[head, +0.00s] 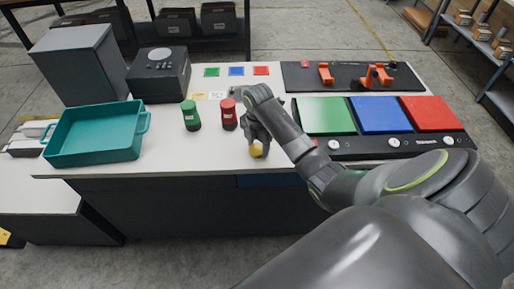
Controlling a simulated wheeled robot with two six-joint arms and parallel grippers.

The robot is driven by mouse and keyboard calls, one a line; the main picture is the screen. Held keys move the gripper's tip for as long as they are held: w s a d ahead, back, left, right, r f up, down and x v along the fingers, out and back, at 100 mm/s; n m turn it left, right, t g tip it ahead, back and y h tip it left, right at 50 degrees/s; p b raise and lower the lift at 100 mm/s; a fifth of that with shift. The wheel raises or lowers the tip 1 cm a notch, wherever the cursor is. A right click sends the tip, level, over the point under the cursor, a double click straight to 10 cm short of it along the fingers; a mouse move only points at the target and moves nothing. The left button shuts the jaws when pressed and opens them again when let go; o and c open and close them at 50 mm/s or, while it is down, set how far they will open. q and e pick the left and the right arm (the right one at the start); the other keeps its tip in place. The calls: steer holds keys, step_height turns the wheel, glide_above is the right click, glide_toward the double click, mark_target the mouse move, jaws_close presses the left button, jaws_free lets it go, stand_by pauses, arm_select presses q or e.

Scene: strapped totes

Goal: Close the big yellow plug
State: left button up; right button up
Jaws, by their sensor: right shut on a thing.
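My right arm reaches in from the lower right, and its gripper (257,146) is low over the white table near the front edge. It is shut on a small yellow thing (257,151), of which only the lower part shows below the fingers. This may be the yellow plug, but most of it is hidden by the gripper. I cannot tell whether it touches the table. My left gripper is not in view.
A red cylinder (229,117) stands just left of the gripper, with a green cylinder (191,118) beside it. A teal tote (95,158) lies at the left. A black panel with green, blue and red pads (380,115) is at the right.

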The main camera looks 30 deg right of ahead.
mark_target(258, 147)
steer(key=shift+r, duration=0.15)
steer(key=shift+r, duration=0.35)
step_height(258, 147, up, 3)
steer(key=shift+w+r+b, duration=0.1)
steer(key=shift+r+b, duration=0.05)
steer(key=shift+b, duration=0.15)
arm_select(q)
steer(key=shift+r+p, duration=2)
steer(key=shift+p, duration=0.3)
arm_select(e)
steer(key=shift+r, duration=2.9)
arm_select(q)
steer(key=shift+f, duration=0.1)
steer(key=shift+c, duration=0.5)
arm_select(e)
step_height(258, 147, down, 3)
steer(key=b, duration=0.3)
steer(key=shift+f, duration=0.2)
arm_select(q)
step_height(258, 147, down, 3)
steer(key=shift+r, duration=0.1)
arm_select(e)
steer(key=shift+r, duration=0.15)
